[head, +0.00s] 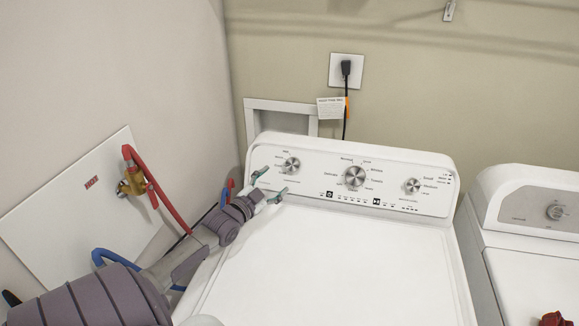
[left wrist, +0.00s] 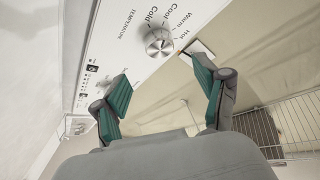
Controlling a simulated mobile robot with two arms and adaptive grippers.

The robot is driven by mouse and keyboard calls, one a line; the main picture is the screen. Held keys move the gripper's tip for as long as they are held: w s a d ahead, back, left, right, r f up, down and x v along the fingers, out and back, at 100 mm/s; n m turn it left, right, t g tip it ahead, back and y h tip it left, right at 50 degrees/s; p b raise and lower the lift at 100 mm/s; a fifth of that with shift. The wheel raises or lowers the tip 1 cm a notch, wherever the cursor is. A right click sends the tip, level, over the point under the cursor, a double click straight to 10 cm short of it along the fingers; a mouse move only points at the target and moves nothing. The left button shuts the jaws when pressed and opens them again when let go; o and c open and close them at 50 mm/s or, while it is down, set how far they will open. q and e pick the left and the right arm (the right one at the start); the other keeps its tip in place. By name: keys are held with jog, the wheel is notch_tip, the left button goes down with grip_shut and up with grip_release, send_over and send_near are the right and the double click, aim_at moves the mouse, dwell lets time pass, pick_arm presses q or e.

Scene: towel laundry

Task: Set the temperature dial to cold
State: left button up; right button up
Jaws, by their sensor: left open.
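The temperature dial (head: 291,165) is a round silver knob at the left end of the white washer's control panel. In the left wrist view the dial (left wrist: 159,42) shows close up, with Cold, Cool, Warm and Hot printed around it. I cannot tell which label its pointer faces. My left gripper (head: 270,184) is open and empty, just left of and below the dial in the head view. In the left wrist view the green-padded fingers of this gripper (left wrist: 157,72) are spread wide, with the dial beyond the gap and apparently untouched. My right gripper is not in view.
The washer's panel also has a large middle dial (head: 355,177) and a right dial (head: 412,186). A second white machine (head: 530,205) stands at the right. A brass valve (head: 132,184) with a red hose (head: 150,180) is on the left wall. The washer lid (head: 335,270) is clear.

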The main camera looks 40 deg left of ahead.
aim_at(292, 165)
pick_arm(q)
jog(key=w, duration=0.3)
jog(key=w+a, duration=0.1)
jog(key=w, duration=0.4)
jog(key=shift+w+a, duration=0.25)
jog(key=shift+w, duration=0.15)
jog(key=shift+f, duration=0.1)
jog(key=shift+c, duration=0.7)
jog(key=c, duration=1)
